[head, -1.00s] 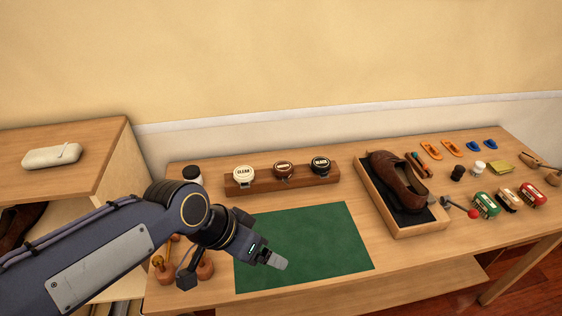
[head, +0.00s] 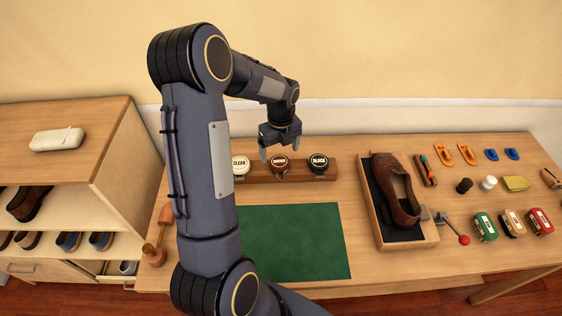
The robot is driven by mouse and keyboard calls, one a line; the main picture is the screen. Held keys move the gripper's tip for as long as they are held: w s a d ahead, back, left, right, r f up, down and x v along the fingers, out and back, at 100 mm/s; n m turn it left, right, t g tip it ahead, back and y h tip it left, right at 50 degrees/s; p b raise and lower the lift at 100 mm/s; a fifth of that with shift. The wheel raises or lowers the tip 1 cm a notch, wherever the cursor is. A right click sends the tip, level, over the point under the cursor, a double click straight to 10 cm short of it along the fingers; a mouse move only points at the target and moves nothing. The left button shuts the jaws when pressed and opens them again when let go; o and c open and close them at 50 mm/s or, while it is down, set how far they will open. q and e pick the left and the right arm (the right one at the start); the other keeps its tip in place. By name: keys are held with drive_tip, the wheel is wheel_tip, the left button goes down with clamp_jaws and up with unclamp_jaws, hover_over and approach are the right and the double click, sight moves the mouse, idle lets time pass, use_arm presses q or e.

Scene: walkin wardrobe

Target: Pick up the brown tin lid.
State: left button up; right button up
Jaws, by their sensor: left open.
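The brown tin lid (head: 279,162) is the middle one of three labelled round lids on a wooden rack at the back of the table. A cream lid marked CLEAR (head: 240,164) is to its left and a black lid marked BLACK (head: 318,161) to its right. My left gripper (head: 280,151) points down with its fingers apart, just above or behind the brown lid in the picture. It holds nothing. I cannot tell the exact height gap. My right gripper is not in view.
My left arm covers part of the table's left side. A green mat (head: 293,243) lies bare in front of the wooden rack (head: 332,172). A tray (head: 408,243) with a brown shoe (head: 395,187) stands to the right, with brushes and small items beyond.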

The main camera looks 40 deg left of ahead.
sight(281, 163)
use_arm(q)
drive_tip(key=f+b, duration=0.1)
drive_tip(key=f, duration=0.1)
drive_tip(key=f+b, duration=0.2)
drive_tip(key=f, duration=0.1)
drive_tip(key=shift+w+d+f+b, duration=0.1)
drive_tip(key=shift+w+f+b, duration=0.1)
drive_tip(key=shift+f+b, duration=0.15)
drive_tip(key=shift+r, duration=0.1)
drive_tip(key=c, duration=1)
